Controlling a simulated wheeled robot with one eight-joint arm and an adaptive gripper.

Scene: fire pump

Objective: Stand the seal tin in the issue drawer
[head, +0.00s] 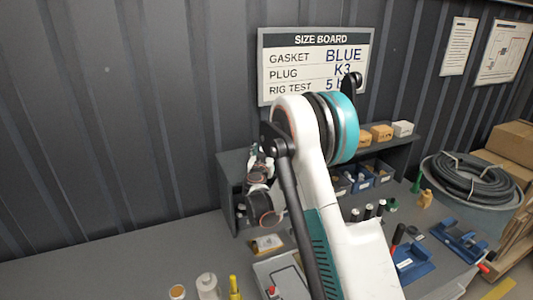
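My arm rises across the middle of the head view. Its far end, with my gripper (266,214), hangs in front of the shelf unit, partly behind my arm. I cannot tell if its fingers are open or shut, or if they hold anything. I cannot make out a seal tin for certain. A small round container with an orange-brown top (178,292) stands at the bottom edge. The issue drawer cannot be told for certain; my arm hides part of the bench.
A grey shelf unit (228,176) stands at the wall with blue bins (382,172) and small boxes (381,132). Dark cylinders (368,211), a blue vise-like tool (460,238) and a coiled hose (474,178) are at right. The bench's left side is clear.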

